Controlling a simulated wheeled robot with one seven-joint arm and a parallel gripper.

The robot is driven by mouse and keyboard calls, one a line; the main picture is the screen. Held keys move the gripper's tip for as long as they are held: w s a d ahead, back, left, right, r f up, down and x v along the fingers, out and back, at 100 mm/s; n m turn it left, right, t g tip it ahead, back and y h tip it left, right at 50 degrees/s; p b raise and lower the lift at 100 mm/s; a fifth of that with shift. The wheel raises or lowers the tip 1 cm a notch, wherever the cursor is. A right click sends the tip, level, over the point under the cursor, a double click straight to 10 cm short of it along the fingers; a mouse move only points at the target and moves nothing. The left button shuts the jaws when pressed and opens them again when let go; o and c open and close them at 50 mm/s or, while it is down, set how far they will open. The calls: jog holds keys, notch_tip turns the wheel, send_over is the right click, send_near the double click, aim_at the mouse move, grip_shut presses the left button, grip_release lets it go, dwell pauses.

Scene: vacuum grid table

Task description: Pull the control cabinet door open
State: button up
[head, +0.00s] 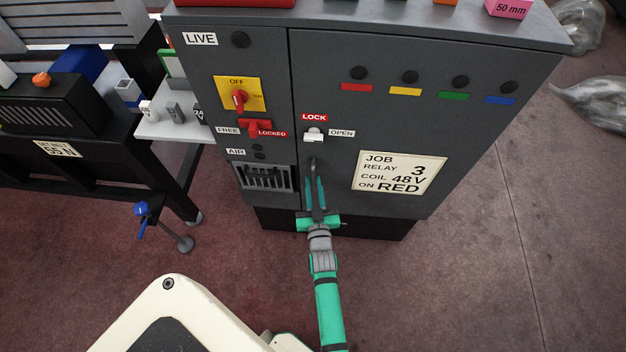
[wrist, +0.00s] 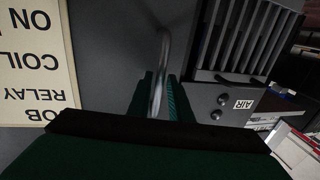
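The grey control cabinet door (head: 400,130) is the wide right-hand panel, and it looks shut, flush with the frame. Its upright metal handle (head: 312,166) is low on the door's left edge, and it also shows in the wrist view (wrist: 162,60). My gripper (head: 315,181) has its green fingers on either side of the handle's lower part. A slim gap shows beside the bar in the wrist view, so the fingers look open around it. The white latch (head: 314,135) sits above the handle between the LOCK and OPEN labels, nearer LOCK's underside.
A red switch (head: 259,128) by FREE/LOCKED and a yellow OFF switch plate (head: 240,94) are left of the door. A black bench (head: 90,150) stands at the left. The floor (head: 480,280) at the right front is clear.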

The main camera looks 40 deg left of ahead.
jog(key=shift+x, duration=1)
grip_shut()
jog(key=shift+s, duration=0.1)
